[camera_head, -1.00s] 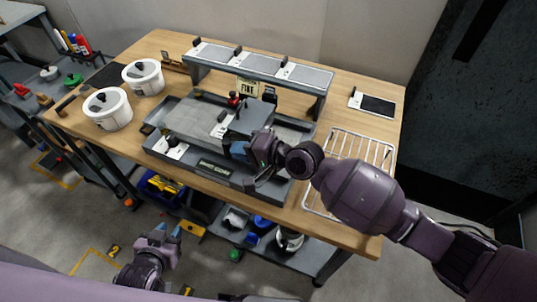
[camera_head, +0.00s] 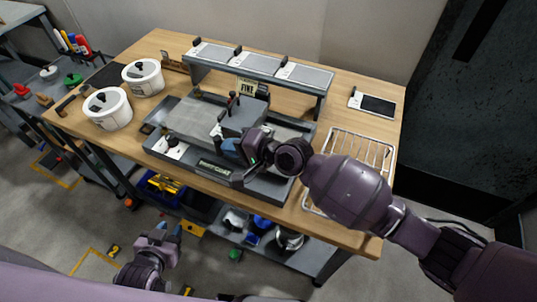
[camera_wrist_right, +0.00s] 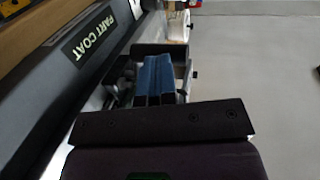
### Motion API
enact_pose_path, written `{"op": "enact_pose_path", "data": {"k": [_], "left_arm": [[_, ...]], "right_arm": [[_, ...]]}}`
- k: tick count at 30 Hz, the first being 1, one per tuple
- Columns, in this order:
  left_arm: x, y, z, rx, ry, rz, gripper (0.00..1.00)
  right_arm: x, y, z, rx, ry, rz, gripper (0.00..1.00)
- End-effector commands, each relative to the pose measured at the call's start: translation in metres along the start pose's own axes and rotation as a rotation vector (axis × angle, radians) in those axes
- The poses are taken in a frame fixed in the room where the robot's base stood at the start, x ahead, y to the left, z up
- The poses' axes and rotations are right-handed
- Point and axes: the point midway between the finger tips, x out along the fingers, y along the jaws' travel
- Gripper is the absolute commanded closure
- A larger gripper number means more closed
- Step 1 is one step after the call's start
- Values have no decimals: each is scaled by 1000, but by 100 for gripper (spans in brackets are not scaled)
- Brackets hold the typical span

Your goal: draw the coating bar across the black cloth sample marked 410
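The grey coating machine (camera_head: 200,176) lies on the wooden bench, with a flat bed (camera_head: 192,120) and a raised grey block (camera_head: 243,117) on its right part. My right gripper (camera_head: 229,146) is low at the machine's front edge, just before the block. In the right wrist view its blue fingers (camera_wrist_right: 154,80) lie close together beside the machine's lettered front (camera_wrist_right: 92,40); I see nothing clearly between them. My left gripper (camera_head: 169,230) hangs open and empty below the bench front. I cannot make out the coating bar or a sample marked 410.
A rack (camera_head: 258,65) with several grey plates stands behind the machine. Two white lidded pots (camera_head: 108,110) are at the left, near a black mat (camera_head: 104,76). A wire rack (camera_head: 355,150) lies at the right, partly behind my right arm. A white-and-black device (camera_head: 372,104) lies back right.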

Motion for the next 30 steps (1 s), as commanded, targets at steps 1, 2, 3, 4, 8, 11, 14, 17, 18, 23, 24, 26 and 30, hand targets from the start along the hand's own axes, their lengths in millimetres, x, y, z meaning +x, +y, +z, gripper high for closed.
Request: {"op": "enact_pose_path", "data": {"k": [1, 2, 3, 4, 8, 11, 14, 17, 18, 23, 24, 26, 30], "left_arm": [[-1, 0, 1, 0, -2, 0, 68], [-1, 0, 2, 0, -3, -1, 68], [-1, 0, 2, -1, -4, -1, 68], [-1, 0, 3, -1, -5, -1, 68], [-2, 0, 4, -1, -6, -1, 68], [-2, 0, 4, -1, -6, -1, 68], [-1, 0, 4, -1, -6, -1, 68], [-1, 0, 3, -1, -5, -1, 68], [0, 0, 3, -1, -4, -1, 68], [1, 0, 2, 0, -1, 0, 68], [1, 0, 2, 0, 0, 0, 68], [2, 0, 1, 0, 1, 0, 68], [2, 0, 1, 1, 2, 1, 68]], "right_arm": [[2, -1, 0, 0, -1, -2, 100], [2, -2, 0, 0, -1, -2, 100], [3, -2, 0, 0, -1, -2, 100], [4, -2, 0, 0, -1, -2, 100], [7, -2, 0, 0, 0, -1, 100], [9, -3, 0, 0, 0, -1, 100], [11, -4, 0, 0, 0, -1, 100], [14, -5, 1, 0, -1, -1, 100], [15, -5, 1, 0, -1, -1, 100], [18, -6, 0, 0, 0, -1, 100], [19, -6, 0, 0, 0, -1, 100], [21, -6, 0, 0, 0, -1, 100], [24, -8, 0, -1, 0, -1, 100]]}}
